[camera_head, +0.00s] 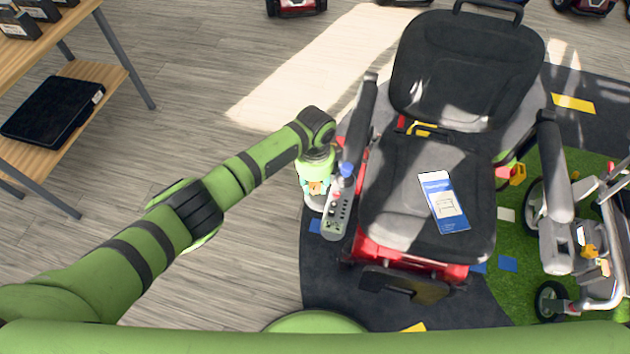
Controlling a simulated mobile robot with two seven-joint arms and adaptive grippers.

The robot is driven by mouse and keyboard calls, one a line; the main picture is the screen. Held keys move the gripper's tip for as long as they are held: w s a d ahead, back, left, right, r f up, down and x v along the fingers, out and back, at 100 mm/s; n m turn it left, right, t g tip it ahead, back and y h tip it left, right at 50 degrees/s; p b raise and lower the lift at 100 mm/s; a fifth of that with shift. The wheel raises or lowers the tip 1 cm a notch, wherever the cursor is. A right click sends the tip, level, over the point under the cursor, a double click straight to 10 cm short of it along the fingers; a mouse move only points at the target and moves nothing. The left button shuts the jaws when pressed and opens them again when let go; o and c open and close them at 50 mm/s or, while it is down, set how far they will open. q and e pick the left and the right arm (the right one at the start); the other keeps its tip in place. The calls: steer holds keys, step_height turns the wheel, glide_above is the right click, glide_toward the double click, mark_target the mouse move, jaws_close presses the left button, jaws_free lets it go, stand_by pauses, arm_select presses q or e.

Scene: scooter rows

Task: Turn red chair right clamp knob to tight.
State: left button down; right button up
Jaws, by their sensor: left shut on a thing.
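The red chair (415,245) is a powered chair with a dark seat and red base, facing me. Its right armrest, on the picture's left, carries a grey control box (337,212) with a blue-topped stick. My left gripper (316,187) is beside the outer side of this armrest, next to the control box. It is shut on the right clamp knob, of which only a small orange patch (315,188) shows between the fingers. The knob's setting cannot be read. My right gripper is not in view.
A blue and white leaflet (443,203) lies on the seat. A wooden shelf (75,75) with a black case (52,108) is at the upper left. The floor between shelf and chair is clear.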

mark_target(315, 186)
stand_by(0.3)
arm_select(q)
steer(key=c, duration=1.2)
jaws_free()
steer(key=shift+o, duration=0.2)
steer(key=shift+r, duration=0.1)
step_height(315, 186, up, 12)
